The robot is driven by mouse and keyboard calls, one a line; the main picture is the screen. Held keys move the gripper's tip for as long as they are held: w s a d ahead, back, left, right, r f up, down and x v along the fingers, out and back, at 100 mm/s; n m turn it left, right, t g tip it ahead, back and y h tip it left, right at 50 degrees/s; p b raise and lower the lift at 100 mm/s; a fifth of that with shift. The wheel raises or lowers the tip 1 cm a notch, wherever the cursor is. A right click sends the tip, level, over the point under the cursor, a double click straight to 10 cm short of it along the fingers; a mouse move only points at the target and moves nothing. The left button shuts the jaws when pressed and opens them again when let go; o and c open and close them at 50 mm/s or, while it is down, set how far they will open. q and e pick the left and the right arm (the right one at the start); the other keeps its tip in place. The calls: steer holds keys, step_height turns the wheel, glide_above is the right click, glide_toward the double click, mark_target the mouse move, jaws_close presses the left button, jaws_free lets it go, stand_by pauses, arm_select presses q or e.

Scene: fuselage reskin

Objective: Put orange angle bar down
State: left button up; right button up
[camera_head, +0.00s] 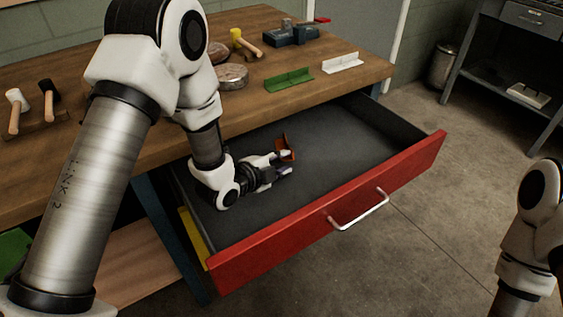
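The orange angle bar (287,142) is inside the open drawer (330,150), at my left gripper's fingertips. My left gripper (285,163) is low over the drawer's dark floor, pointing right. Its two fingertips show apart, with a gap between them. The upper fingertip overlaps the bar in the picture and hides part of it. I cannot tell whether that finger touches the bar, or whether the bar rests on the drawer floor. Part of my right arm shows at the right edge; its gripper is out of view.
The drawer's red front (330,215) has a metal handle (358,210). The wooden bench (300,100) above holds a green angle bar (289,80), a white angle bar (342,63), a blue vise (291,36) and mallets. Much of the drawer floor is clear.

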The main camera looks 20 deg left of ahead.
arm_select(q)
steer(key=shift+r, duration=0.1)
steer(key=shift+s+a+r, duration=0.1)
steer(key=shift+s+r, duration=0.05)
steer(key=shift+s, duration=0.1)
steer(key=v, duration=0.7)
steer(key=shift+p, duration=0.3)
stand_by(0.7)
